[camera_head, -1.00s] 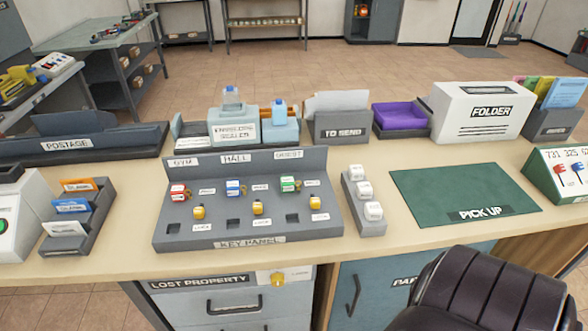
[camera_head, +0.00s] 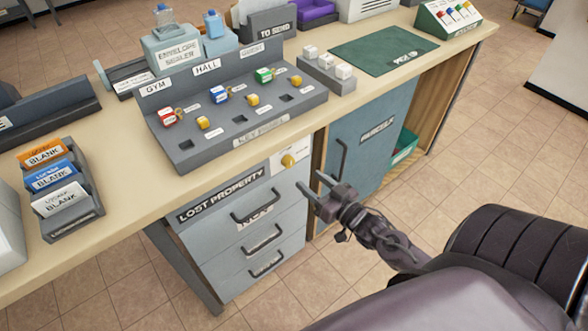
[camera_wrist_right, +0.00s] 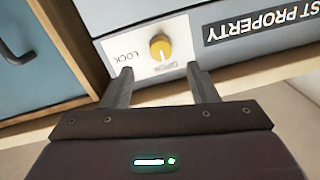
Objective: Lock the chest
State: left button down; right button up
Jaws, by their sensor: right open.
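My right gripper (camera_head: 317,187) is open and empty, a little below and in front of the knob. In the wrist view its two fingers (camera_wrist_right: 157,84) stand apart on either side below the knob, not touching it. My left gripper is not in view.
A blue "PARCELS" cabinet (camera_head: 372,145) with a vertical handle stands right of the chest. The key panel (camera_head: 190,152) with several keys and knobs sits on the counter (camera_head: 125,150) above. Open tiled floor (camera_head: 480,150) lies to the right.

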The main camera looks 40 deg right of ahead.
aim_at(291, 164)
jog(key=w, duration=0.5)
jog(key=w+a, duration=0.1)
jog(key=w, duration=0.1)
jog(key=shift+w+r, duration=0.1)
jog(key=shift+w, duration=0.15)
jog(key=c, duration=1)
